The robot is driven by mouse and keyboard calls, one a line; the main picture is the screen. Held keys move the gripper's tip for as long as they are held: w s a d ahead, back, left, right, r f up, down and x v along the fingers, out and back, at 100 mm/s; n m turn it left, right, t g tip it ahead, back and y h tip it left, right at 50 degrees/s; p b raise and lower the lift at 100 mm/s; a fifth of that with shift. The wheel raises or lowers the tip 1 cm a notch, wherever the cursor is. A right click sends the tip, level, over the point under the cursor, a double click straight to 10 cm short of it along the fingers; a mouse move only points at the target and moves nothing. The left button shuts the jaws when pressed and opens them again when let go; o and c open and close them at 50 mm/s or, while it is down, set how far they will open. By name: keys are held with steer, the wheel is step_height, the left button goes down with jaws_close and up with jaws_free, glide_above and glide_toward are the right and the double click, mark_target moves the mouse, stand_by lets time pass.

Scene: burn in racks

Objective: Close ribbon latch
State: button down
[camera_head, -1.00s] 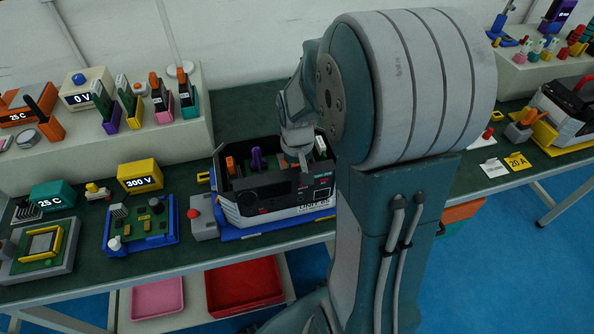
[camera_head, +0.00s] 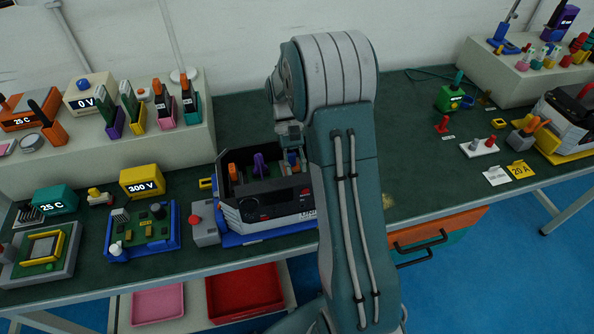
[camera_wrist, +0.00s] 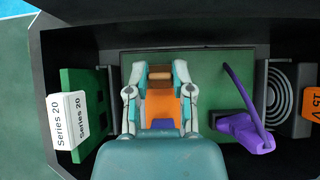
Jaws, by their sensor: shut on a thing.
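The open black-and-white unit (camera_head: 228,211) stands on the bench in the head view, its inside showing in the wrist view. My gripper (camera_wrist: 159,82) reaches down into this unit, over a green board (camera_wrist: 205,70). Its teal-and-grey fingers are closed around an orange part (camera_wrist: 161,106) with a brown bar (camera_wrist: 159,75) across it. This part seems to be the ribbon latch, but the fingers hide its sides, and I cannot tell how far it is closed. In the head view my gripper (camera_head: 293,158) is small and partly hidden by the unit and my arm.
A green card labelled Series 20 (camera_wrist: 92,100) stands left. The dark walls are close around. A red-buttoned grey box (camera_head: 205,228) stands beside the unit.

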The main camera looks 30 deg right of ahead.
steer(key=shift+w+d+f+g+y, duration=0.15)
steer(key=shift+w+g, duration=0.1)
steer(key=shift+g, duration=0.3)
steer(key=shift+w+a+f+g+y, duration=0.1)
steer(key=shift+w+g+y, duration=0.1)
steer(key=shift+g, duration=0.35)
steer(key=shift+c, duration=2.4)
jaws_free()
steer(key=v, duration=0.6)
steer(key=shift+w+d, duration=0.1)
steer(key=shift+w, duration=0.15)
steer(key=shift+w+d+r, duration=0.1)
steer(key=shift+w+r, duration=0.25)
steer(key=shift+w, duration=0.15)
steer(key=shift+r, duration=0.1)
